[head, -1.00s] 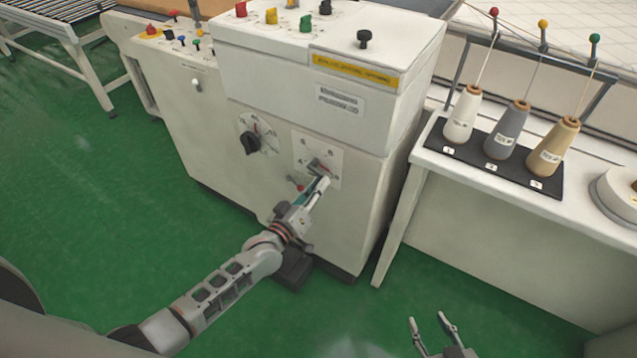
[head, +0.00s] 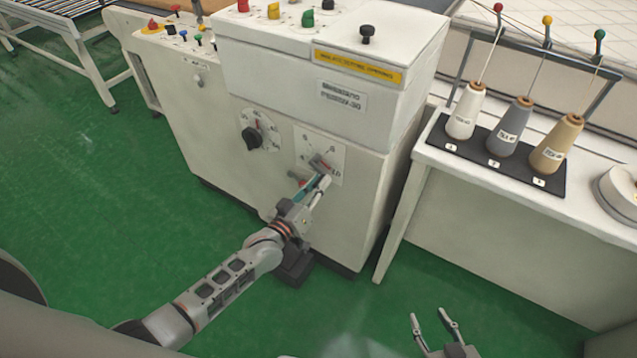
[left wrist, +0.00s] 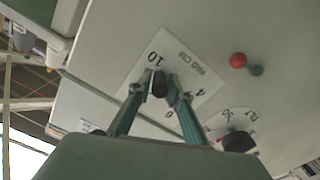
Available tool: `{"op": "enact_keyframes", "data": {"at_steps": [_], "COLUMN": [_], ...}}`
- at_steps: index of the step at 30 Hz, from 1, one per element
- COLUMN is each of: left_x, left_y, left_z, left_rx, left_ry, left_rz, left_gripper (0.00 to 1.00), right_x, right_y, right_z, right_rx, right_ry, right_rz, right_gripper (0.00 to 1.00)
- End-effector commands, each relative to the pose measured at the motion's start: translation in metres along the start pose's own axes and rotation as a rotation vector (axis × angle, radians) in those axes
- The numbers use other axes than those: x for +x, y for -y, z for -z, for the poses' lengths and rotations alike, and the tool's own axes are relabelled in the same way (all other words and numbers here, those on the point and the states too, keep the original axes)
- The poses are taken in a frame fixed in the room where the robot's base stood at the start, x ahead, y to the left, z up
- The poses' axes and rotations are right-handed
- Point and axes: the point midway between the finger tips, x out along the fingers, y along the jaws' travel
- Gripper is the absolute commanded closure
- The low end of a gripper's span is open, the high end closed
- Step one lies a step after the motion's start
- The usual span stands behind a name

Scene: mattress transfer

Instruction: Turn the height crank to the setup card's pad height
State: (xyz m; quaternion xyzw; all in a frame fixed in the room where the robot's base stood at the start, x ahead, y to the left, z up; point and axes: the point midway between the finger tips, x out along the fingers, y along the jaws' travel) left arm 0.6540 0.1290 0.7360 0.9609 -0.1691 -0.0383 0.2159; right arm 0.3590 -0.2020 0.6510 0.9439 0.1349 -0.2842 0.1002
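The height crank's white dial plate (head: 332,148) is on the front of the white machine; it also shows in the left wrist view (left wrist: 186,66), marked 10, 4 and "PAD CM". My left gripper (head: 322,182) is at this plate. In the left wrist view, its fingertips close around a dark crank handle (left wrist: 159,86) near the 10. The fingers partly hide the crank and some numbers. My right gripper (head: 433,318) is open and empty above the floor at the bottom. I cannot make out a setup card's pad height.
A black knob (head: 252,138) on another dial is left of the crank plate. A red ball (left wrist: 238,60) on a short stub sits beside the plate. A table (head: 470,195) with three thread cones is to the right. Green floor (head: 90,200) is clear at left.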

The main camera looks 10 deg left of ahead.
Motion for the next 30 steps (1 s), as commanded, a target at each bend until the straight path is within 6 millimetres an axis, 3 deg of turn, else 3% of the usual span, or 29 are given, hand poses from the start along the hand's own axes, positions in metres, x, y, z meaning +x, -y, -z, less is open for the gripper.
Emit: {"op": "enact_keyframes", "data": {"at_steps": [14,30], "left_x": [-0.006,-0.101], "left_y": [0.001,0.001], "left_z": [0.0,-0.001], "left_rx": [-0.001,0.0], "left_ry": [0.0,0.002], "left_rz": [0.001,0.001], "left_gripper": [0.68,0.68], "right_x": [0.0,0.0], "right_y": [-0.001,0.0], "right_z": [-0.002,0.0], "right_rx": [-0.004,-0.001], "right_ry": [0.003,0.001], "right_rz": [0.0,0.0], "right_gripper": [0.6,0.6]}}
